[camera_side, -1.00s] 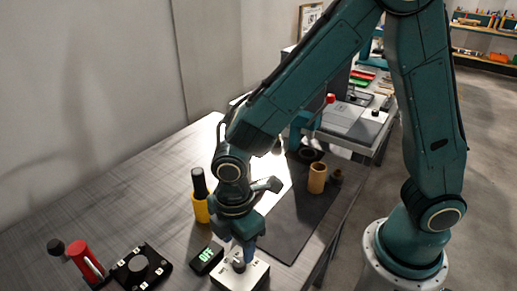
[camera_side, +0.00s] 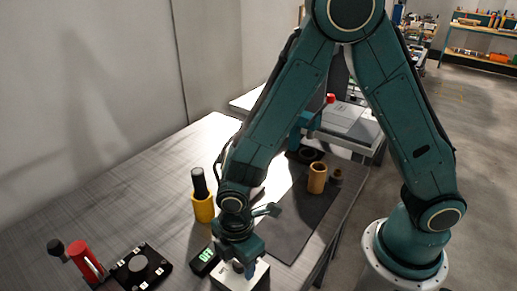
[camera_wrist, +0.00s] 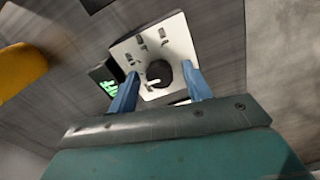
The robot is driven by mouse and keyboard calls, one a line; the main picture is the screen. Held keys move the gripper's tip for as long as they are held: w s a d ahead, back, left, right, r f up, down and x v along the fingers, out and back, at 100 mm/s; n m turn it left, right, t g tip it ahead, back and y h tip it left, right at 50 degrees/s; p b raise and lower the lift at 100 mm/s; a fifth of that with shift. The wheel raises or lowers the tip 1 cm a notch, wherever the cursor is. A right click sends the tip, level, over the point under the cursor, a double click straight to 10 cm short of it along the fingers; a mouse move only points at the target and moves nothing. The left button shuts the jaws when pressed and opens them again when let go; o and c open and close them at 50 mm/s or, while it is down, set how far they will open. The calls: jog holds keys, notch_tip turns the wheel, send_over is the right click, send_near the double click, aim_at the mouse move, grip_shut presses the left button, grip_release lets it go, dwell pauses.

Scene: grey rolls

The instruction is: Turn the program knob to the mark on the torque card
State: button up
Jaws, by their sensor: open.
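A white box with a dark round knob (camera_wrist: 159,73) on its top face (camera_wrist: 172,34) is at the centre of the wrist view. Small dark markings stand around the knob. In the side view the white box (camera_side: 232,284) is at the bottom edge, its knob mostly hidden by my gripper. My gripper (camera_wrist: 160,71) is open, with one blue finger on each side of the knob. I cannot tell whether either finger touches it. In the side view my gripper (camera_side: 239,268) is low over the box. I cannot make out a torque card.
A small black display (camera_side: 203,261) with green digits stands left of the box. A black panel with a grey dial (camera_side: 138,264) and a red-handled thing (camera_side: 85,262) are further left. A yellow cup (camera_side: 203,208) holds a black-handled tool. A dark mat (camera_side: 300,222) lies behind, mostly clear.

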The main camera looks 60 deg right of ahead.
jog(key=c, duration=1)
jog(key=shift+o, duration=0.2)
jog(key=shift+m, duration=0.3)
jog(key=m, duration=0.3)
jog(key=shift+m, duration=2.1)
jog(key=o, duration=1)
jog(key=shift+c, duration=0.2)
jog(key=shift+r, duration=0.1)
